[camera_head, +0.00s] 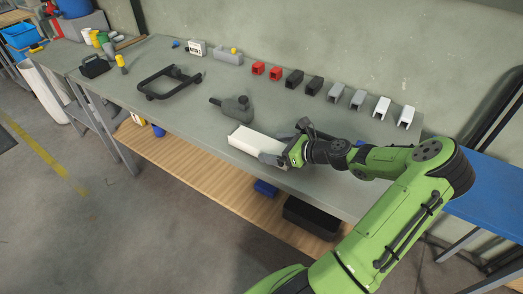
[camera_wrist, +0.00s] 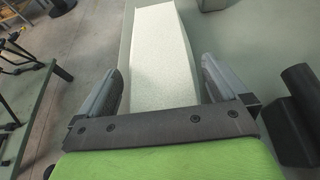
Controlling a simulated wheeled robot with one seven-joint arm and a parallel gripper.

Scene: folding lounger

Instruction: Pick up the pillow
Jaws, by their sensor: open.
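The pillow (camera_head: 256,146) is a white, long block that lies on the grey workbench near its front edge. In the wrist view the pillow (camera_wrist: 162,58) runs away from my gripper, with its near end between the two fingers. My gripper (camera_head: 275,155) is at the right end of the pillow in the head view. In the wrist view my gripper (camera_wrist: 164,88) is open, with one grey finger on each side of the pillow. A narrow gap shows on each side. The near end of the pillow is hidden behind the gripper's dark plate.
A dark grey bottle-like part (camera_head: 234,106) lies behind the pillow. A black frame (camera_head: 170,82) lies at the left. Several red, black, grey and white blocks stand in a row along the wall. A wooden lower shelf (camera_head: 195,170) runs under the workbench (camera_head: 205,119).

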